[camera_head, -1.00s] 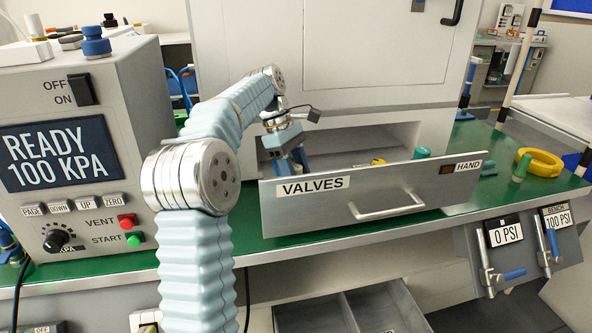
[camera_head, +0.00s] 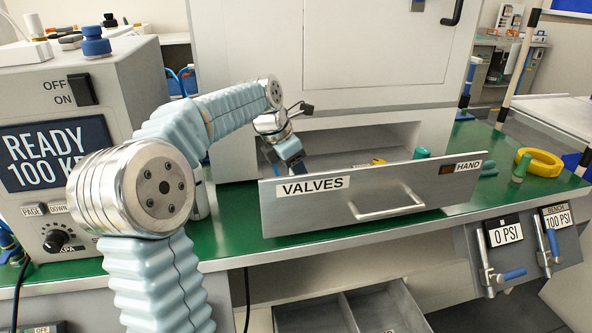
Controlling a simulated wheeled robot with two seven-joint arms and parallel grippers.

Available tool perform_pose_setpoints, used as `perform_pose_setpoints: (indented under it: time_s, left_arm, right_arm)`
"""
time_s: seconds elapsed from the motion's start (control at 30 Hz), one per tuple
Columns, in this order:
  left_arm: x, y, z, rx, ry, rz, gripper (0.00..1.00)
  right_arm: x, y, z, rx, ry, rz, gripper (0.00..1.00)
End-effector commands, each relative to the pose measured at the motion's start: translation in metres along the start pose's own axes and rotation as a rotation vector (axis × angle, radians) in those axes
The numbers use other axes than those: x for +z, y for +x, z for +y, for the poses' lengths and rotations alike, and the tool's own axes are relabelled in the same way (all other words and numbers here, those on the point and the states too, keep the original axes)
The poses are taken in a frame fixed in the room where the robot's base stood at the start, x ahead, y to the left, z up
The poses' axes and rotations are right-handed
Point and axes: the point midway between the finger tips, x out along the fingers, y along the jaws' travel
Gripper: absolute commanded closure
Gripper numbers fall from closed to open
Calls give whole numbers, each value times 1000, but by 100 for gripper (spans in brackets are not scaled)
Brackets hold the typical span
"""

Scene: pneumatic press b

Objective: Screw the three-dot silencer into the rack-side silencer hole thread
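My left arm comes in from the lower left and reaches over the VALVES drawer (camera_head: 300,208), which stands pulled out on the green bench. My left gripper (camera_head: 292,160) points down behind the drawer's front panel, at its left end. Its fingertips are hidden, so I cannot see whether it is open or holds something. A green cylindrical part (camera_head: 422,153) shows above the drawer front, and a small yellow part (camera_head: 378,161) lies inside the drawer. I cannot make out dots on any silencer, and I cannot identify the rack-side hole. My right gripper is not in view.
A grey control box (camera_head: 84,130) stands at the left. A yellow ring (camera_head: 540,162) and a green cylinder (camera_head: 521,167) are on the bench at the right. Gauges with blue-handled valves (camera_head: 511,274) hang at the front right. An open lower drawer (camera_head: 372,308) sits below.

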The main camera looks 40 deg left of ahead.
Motion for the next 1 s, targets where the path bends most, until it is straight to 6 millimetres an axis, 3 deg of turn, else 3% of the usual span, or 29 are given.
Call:
perform_pose_setpoints:
  time_s: [0.03,0.17,0.33,0.8,1.0]
  left_arm:
    - [0,0,0,0,0,0,67]
    - [0,0,0,-1,1,0,86]
    - [0,0,1,-22,52,0,86]
    - [0,2,1,-364,869,0,86]
    - [0,1,0,-405,975,-1,86]
  right_arm:
    - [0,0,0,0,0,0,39]
    - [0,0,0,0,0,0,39]
    - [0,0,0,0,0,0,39]
    - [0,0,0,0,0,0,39]
    - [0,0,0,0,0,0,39]
